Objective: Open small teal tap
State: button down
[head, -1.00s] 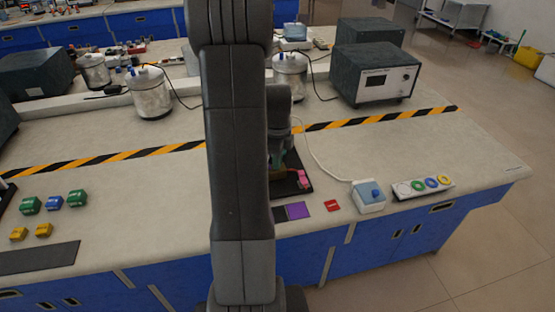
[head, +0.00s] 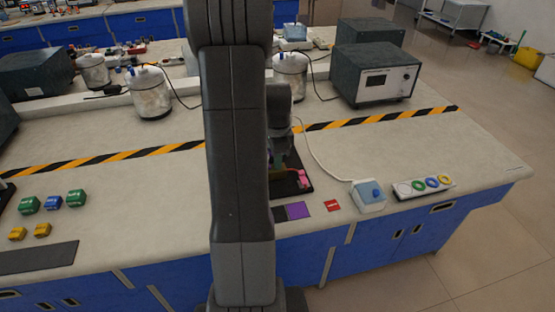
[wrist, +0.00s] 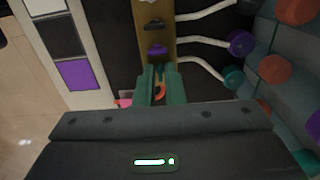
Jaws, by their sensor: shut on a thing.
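In the wrist view my gripper (wrist: 161,75) has its two green fingers close together over an ochre strip, in line with a row of small taps. It is shut on the small teal tap, which the fingers almost wholly hide; a bit of orange shows between them. A purple tap (wrist: 157,50) and a dark tap (wrist: 154,25) sit farther along the strip. White tubes run right from the strip, one to a teal round end (wrist: 234,77). In the head view my gripper (head: 278,165) is low over the dark board (head: 297,184), partly behind my arm.
Larger orange-red knobs (wrist: 275,68) stand right of the tubes. A purple square (head: 297,211), a red piece (head: 332,205) and a pale blue box (head: 368,197) lie near the bench's front edge.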

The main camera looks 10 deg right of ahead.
dwell(0.3)
jog(key=c, duration=1.5)
grip_release()
notch_tip(320, 180, up, 14)
jog(key=shift+f, duration=0.1)
notch_tip(320, 180, down, 14)
jog(key=shift+r, duration=0.1)
